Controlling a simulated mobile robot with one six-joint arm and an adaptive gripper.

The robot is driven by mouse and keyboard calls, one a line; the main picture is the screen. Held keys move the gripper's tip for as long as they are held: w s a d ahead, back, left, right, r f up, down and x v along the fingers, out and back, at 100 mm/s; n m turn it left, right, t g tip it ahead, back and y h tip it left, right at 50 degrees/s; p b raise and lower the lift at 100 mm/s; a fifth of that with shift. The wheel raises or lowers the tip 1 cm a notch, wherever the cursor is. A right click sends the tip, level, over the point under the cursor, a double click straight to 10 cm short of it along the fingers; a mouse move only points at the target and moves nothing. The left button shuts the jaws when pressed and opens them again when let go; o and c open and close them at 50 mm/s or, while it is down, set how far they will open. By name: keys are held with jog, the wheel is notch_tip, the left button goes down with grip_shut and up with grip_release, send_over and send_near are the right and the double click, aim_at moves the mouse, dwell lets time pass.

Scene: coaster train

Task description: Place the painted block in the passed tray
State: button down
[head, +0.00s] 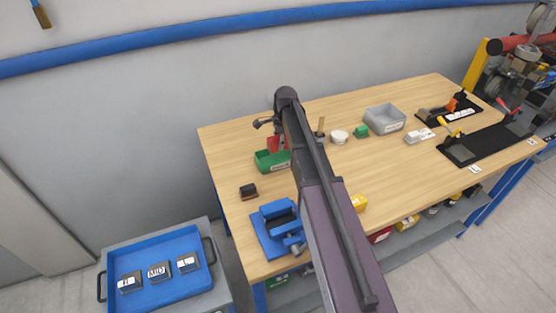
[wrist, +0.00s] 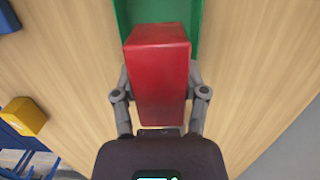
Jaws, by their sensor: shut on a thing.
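A red painted block (wrist: 160,85) is held between the two grey fingers of my gripper (wrist: 160,95), one finger on each side. In the head view the block (head: 274,143) shows beneath my gripper (head: 272,132), at the left back part of the bench. A green tray (wrist: 122,14) lies beyond the block in the wrist view, partly hidden by it. In the head view the green tray (head: 266,166) is just below the block, with a pale label too small to read. I cannot tell the exact gap between block and tray.
On the wooden bench (head: 232,150), a dark block (head: 248,191) and a blue vise (head: 268,232) stand near the left edge. A grey bin (head: 386,124), a green block (head: 361,131) and a white round thing (head: 339,136) stand further right. My arm hides the bench middle.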

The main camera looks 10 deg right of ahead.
aim_at(277, 161)
jog(key=shift+f+b, duration=1.15)
jog(key=shift+f, duration=0.35)
jog(key=shift+f+b, duration=1.85)
jog(key=shift+b, duration=0.05)
jog(key=shift+f, duration=0.1)
jog(key=shift+c, duration=2)
grip_release()
jog(key=r+p, duration=0.4)
jog(key=d+r+p, duration=0.1)
jog(key=r+p, duration=0.7)
jog(key=shift+w+d, duration=0.15)
jog(key=shift+d, duration=0.15)
